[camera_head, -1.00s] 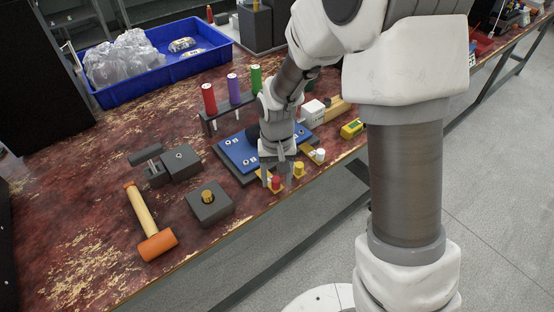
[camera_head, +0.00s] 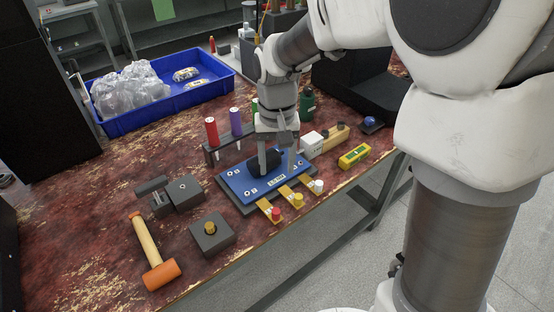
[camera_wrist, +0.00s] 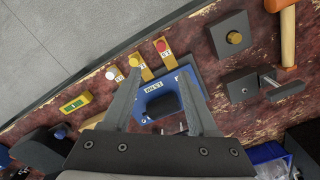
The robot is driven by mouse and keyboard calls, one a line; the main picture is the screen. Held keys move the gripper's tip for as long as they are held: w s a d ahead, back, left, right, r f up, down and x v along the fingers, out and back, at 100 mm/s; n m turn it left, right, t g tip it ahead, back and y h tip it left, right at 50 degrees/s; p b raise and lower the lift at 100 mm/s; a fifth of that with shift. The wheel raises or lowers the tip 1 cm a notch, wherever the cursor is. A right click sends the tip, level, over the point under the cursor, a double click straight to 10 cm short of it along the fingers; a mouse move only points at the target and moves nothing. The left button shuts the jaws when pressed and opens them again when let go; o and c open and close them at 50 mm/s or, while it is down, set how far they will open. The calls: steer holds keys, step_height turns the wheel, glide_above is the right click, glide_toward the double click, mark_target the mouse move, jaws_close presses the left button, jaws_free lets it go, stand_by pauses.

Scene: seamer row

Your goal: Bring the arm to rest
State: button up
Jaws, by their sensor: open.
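My gripper (camera_head: 277,160) is over the blue plate (camera_head: 237,186) on the worn red bench in the head view. Its two fingers are spread. In the wrist view my gripper (camera_wrist: 158,95) is open, with the blue plate (camera_wrist: 178,80) showing beyond and between the fingers. A black block-like part (camera_wrist: 162,105) on the plate shows between the fingers, and I see nothing gripped. My arm reaches in from the right of the head view, bent down at the wrist.
Yellow tabs with red, yellow and white knobs line the plate's front. A rack with red (camera_head: 211,132) and purple (camera_head: 236,122) cylinders stands behind. A mallet (camera_head: 160,272), a dark block (camera_head: 212,236), a blue bin (camera_head: 120,122) and a yellow box (camera_head: 354,157) are around.

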stand_by(0.4)
steer(key=s+d+r+t+p, duration=0.2)
steer(key=s+d+r+p, duration=0.2)
steer(key=s+r, duration=0.4)
steer(key=s+d+r+t+p, duration=0.3)
steer(key=s+d+r+p, duration=0.2)
steer(key=r, duration=0.8)
steer(key=s+d, duration=0.2)
steer(key=s, duration=0.1)
steer(key=shift+s+t+p, duration=0.15)
steer(key=shift+t+p, duration=0.15)
steer(key=shift+a, duration=0.15)
